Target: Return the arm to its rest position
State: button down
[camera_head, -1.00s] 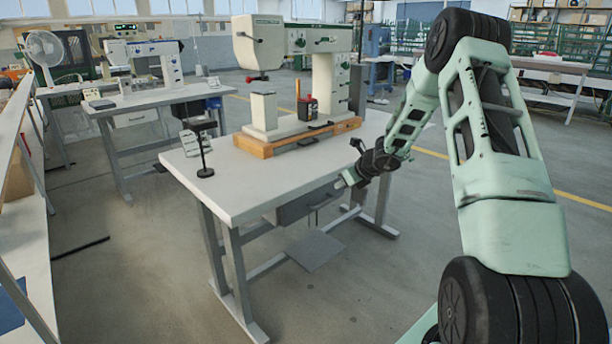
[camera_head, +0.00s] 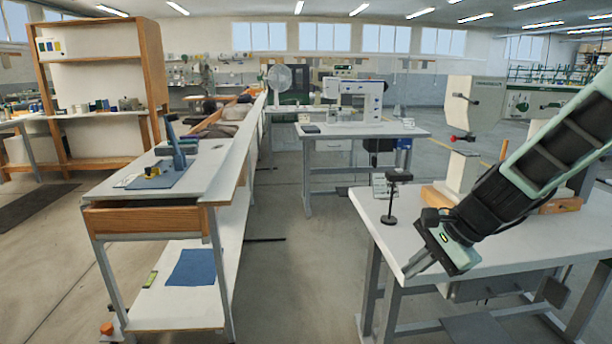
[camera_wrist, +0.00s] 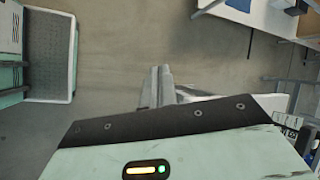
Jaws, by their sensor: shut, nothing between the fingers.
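My gripper (camera_head: 420,262) is at the near left corner of the white press table (camera_head: 376,212) in the head view, its fingers pointing down and left. The fingers are together, with nothing held. My arm comes in from the right edge, dark and pale green, over the table. In the wrist view the closed fingers of my gripper (camera_wrist: 160,85) show at the middle, over bare grey floor. The eyelet press (camera_head: 470,110) stands on the table behind my arm, and its base is partly hidden by the arm.
A black stand (camera_head: 390,198) is on the press table, left of the press. A long white workbench (camera_head: 228,175) with a blue mat (camera_head: 160,176) stands to the left. An aisle of clear floor (camera_head: 292,250) runs between them. A sewing machine (camera_head: 353,98) stands behind.

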jog(key=s+a+r+n+g+h+p, duration=0.15)
jog(key=s+a+r+n, duration=0.25)
jog(key=s+a+n, duration=0.55)
jog(key=s+d+r+n+h+p, duration=0.1)
jog(key=s+r+n+h+p, duration=0.1)
jog(key=s+n, duration=0.3)
jog(key=s+d+r+n+g+h+p, duration=0.1)
jog(key=s+n, duration=0.4)
jog(key=s, duration=0.6)
jog(key=shift+s+d+r+n+h+p, duration=0.25)
jog(key=shift+d+r+n+h+p, duration=0.1)
jog(key=shift+d+r+h, duration=0.1)
